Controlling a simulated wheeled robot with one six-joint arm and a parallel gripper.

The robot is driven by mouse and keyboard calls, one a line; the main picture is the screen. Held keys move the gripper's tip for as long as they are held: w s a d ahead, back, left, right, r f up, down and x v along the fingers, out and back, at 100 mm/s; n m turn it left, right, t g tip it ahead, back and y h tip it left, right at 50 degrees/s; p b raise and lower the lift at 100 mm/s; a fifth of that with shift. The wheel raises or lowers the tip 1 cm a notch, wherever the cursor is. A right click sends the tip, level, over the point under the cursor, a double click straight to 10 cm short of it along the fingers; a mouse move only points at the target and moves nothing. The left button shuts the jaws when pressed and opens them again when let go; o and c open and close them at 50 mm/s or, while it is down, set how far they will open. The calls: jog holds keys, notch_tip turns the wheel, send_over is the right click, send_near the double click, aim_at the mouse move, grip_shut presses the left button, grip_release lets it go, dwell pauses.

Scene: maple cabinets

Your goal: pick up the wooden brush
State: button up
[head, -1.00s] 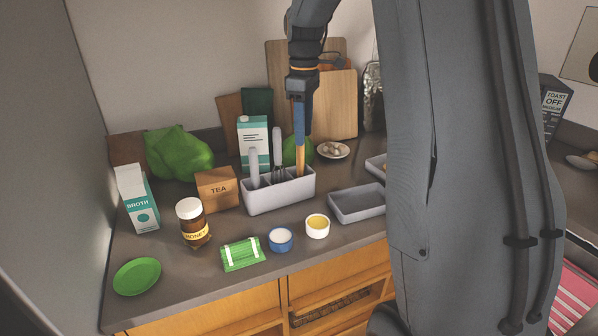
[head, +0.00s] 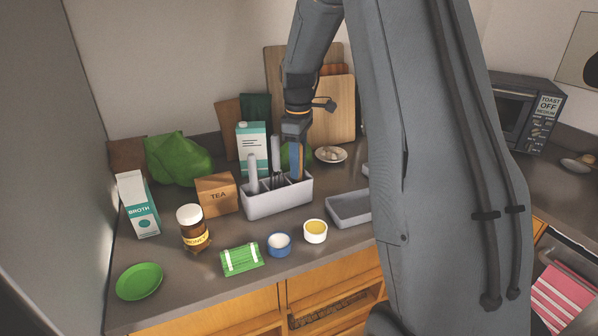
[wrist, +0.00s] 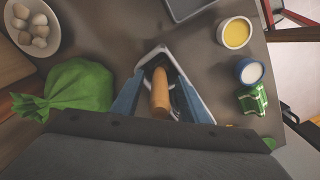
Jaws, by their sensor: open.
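The wooden brush (wrist: 160,95) shows in the wrist view as a light brown rounded handle seen end-on. It stands in a compartment of the grey utensil holder (head: 280,203); its lower part is hidden. My gripper (wrist: 157,98) is open, with one blue finger on each side of the handle. I cannot tell whether either finger touches it. In the head view my gripper (head: 296,163) points down at the right end of the holder and covers most of the brush.
Other utensils stand in the holder's left part. A teal and white carton (head: 252,143) and a green bag (head: 178,157) are behind. A tea box (head: 217,194) is left, a grey tray (head: 348,209) right. Two small bowls (head: 279,244) (head: 315,231) sit in front.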

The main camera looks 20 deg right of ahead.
grip_shut()
